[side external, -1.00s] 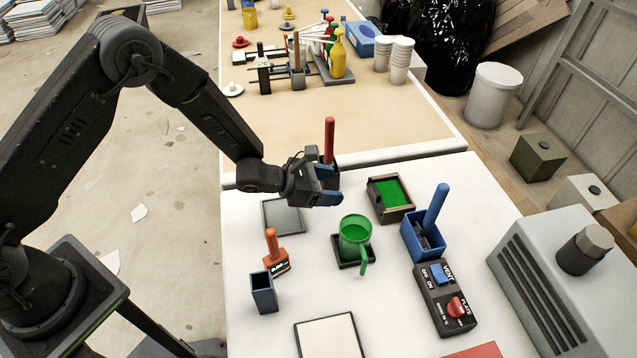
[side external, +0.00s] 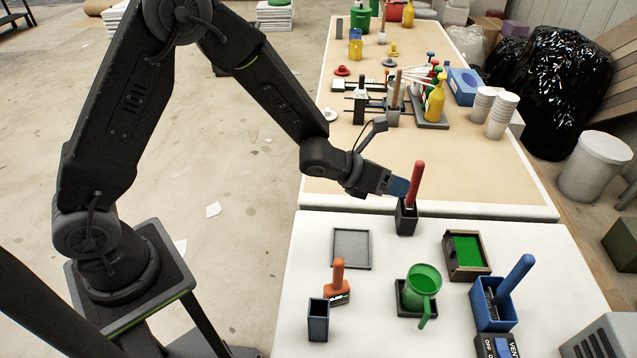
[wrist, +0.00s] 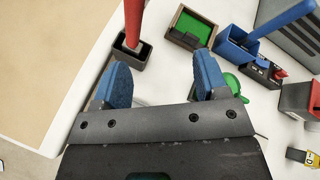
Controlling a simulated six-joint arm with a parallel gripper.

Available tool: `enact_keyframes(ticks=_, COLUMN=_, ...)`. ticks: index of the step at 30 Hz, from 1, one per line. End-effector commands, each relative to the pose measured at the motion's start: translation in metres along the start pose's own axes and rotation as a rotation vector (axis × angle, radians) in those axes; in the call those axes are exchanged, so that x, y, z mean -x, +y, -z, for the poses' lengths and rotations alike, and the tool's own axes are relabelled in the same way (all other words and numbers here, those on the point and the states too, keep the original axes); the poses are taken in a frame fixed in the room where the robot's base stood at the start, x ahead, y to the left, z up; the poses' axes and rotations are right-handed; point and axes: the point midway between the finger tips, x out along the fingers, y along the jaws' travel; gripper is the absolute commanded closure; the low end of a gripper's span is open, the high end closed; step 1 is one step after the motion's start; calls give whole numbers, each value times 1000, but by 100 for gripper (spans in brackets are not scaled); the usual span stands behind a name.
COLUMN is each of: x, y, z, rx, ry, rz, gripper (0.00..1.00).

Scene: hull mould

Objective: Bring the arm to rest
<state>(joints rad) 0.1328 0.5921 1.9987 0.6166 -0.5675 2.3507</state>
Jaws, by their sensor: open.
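My gripper (side external: 398,188) is open and empty, with blue finger pads. It is in the air at the back of the white table (side external: 330,300), close to a red-handled tool (side external: 415,183) that stands upright in a dark holder (side external: 407,217). In the wrist view my open fingers (wrist: 163,85) show with nothing between them. There the red handle (wrist: 134,22) rises from the dark holder (wrist: 130,58) just beyond the left finger. In the side view I cannot tell whether the gripper touches the handle.
A green mug (side external: 423,285) stands on a dark pad. The beige table lies behind.

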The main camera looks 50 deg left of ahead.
Motion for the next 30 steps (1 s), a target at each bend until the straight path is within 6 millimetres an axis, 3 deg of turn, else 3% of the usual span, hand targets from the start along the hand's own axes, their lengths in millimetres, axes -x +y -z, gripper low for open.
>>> enact_keyframes(ticks=1, x=20, y=2, z=-21, rx=140, ry=-16, rz=-61, gripper=33)
enact_keyframes(ticks=6, x=85, y=10, z=-59, rx=672, ry=-78, rz=-252, gripper=33)
enact_keyframes(ticks=12, x=172, y=10, z=-72, rx=1330, ry=-217, rz=-422, gripper=33)
enact_keyframes(ticks=17, x=240, y=1, z=-61, rx=1861, ry=-360, rz=-519, gripper=33)
enact_keyframes(ticks=21, x=293, y=-13, z=-37, rx=2307, ry=-491, rz=-587, gripper=33)
enact_keyframes(ticks=25, x=329, y=-26, z=-13, rx=2635, ry=-596, rz=-641, gripper=33)
enact_keyframes(ticks=30, x=352, y=-37, z=7, rx=2869, ry=-680, rz=-689, gripper=33)
